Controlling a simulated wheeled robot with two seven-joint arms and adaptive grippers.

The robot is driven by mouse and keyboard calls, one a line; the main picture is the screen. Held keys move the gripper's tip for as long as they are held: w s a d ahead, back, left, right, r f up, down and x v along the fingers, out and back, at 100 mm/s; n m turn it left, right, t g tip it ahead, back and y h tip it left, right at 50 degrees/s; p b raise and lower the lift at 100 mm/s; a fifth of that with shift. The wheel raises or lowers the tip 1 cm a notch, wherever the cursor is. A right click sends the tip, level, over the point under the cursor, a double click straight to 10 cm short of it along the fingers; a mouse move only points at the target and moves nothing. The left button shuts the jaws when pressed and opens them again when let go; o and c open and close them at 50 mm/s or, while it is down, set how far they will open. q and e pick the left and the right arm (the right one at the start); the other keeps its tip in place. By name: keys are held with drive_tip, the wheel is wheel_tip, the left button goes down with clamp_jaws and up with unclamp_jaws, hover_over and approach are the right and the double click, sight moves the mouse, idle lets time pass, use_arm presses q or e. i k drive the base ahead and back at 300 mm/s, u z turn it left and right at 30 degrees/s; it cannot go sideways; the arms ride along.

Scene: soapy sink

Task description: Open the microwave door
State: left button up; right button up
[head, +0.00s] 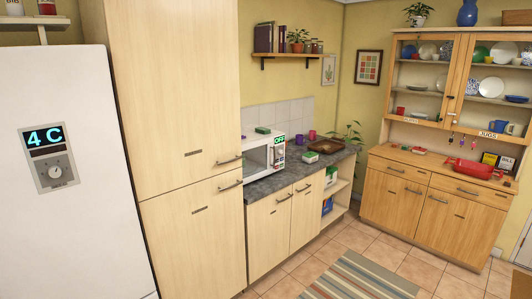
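The white microwave (257,155) stands on the dark countertop just right of the tall wooden cupboard. Its left part is hidden behind that cupboard. A control panel with a green lit display (279,140) is at its right side. The door front shows as a white frame with a dark window, seen at a slant, and it looks shut. A small green and white item (262,130) lies on top of it. Neither of my grippers shows in the head view.
A white fridge (75,190) with a "4 C" display and a tall wooden cupboard (180,100) fill the left. A brown tray (325,146) lies right of the microwave. A wooden dresser (430,205) stands at the right. The tiled floor holds a striped rug (360,280).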

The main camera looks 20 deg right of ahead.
sight(270, 151)
drive_tip(key=i, duration=0.3)
drive_tip(key=z, duration=1.15)
drive_tip(key=i, duration=3)
drive_tip(key=u, duration=1.2)
